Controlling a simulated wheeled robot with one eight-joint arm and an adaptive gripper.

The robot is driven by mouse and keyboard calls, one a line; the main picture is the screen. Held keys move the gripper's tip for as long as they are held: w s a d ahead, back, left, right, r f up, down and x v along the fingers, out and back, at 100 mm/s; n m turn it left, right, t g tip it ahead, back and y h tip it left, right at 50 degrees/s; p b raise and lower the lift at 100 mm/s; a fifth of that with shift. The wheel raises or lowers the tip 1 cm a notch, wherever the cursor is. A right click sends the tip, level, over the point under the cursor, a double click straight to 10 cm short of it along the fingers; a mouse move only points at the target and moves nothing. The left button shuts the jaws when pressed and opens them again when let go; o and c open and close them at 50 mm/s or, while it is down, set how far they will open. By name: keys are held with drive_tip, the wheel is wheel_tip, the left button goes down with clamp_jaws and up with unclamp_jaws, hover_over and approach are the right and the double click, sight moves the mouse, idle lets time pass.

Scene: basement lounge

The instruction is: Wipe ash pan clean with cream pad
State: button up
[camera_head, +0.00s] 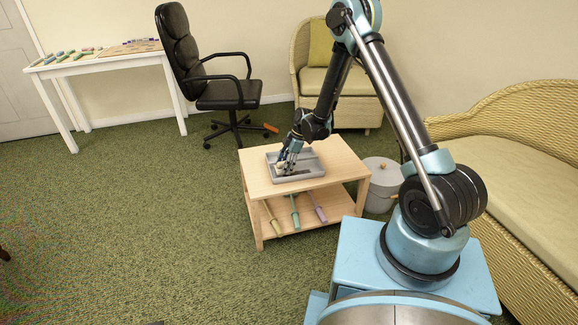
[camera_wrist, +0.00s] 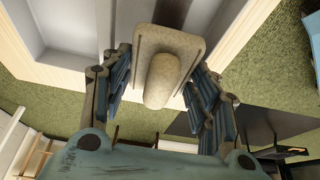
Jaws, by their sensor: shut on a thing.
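The grey ash pan (camera_head: 318,179) sits on top of a low wooden table in the head view. Its pale inside also shows at the upper left of the wrist view (camera_wrist: 85,35). A dark smudge (camera_wrist: 172,12) shows in the pan at the top of the wrist view. My gripper (camera_head: 285,163) is over the pan's left part. In the wrist view my gripper (camera_wrist: 158,78) is shut on the cream pad (camera_wrist: 162,80), gripping its rounded handle. The pad's far edge overlaps the pan. I cannot tell whether its underside touches the pan floor.
The low table (camera_head: 345,166) has several handled tools (camera_head: 295,212) on its lower shelf. A grey lidded bin (camera_head: 382,185) stands right of it. A wicker sofa (camera_head: 520,165) is at the right, a black office chair (camera_head: 222,92) behind. The green carpet at left is clear.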

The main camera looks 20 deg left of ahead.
drive_tip(key=shift+s+a, duration=0.55)
drive_tip(key=shift+a, duration=0.3)
drive_tip(key=shift+w+d+r, duration=0.1)
drive_tip(key=shift+w+d, duration=0.85)
drive_tip(key=shift+d, duration=0.6)
drive_tip(key=shift+w+d+r, duration=0.15)
drive_tip(key=shift+w+d, duration=0.85)
drive_tip(key=shift+d, duration=0.6)
drive_tip(key=shift+w+d+r, duration=0.1)
drive_tip(key=shift+w+d, duration=0.85)
drive_tip(key=shift+d, duration=0.6)
wheel_tip(320, 180, up, 9)
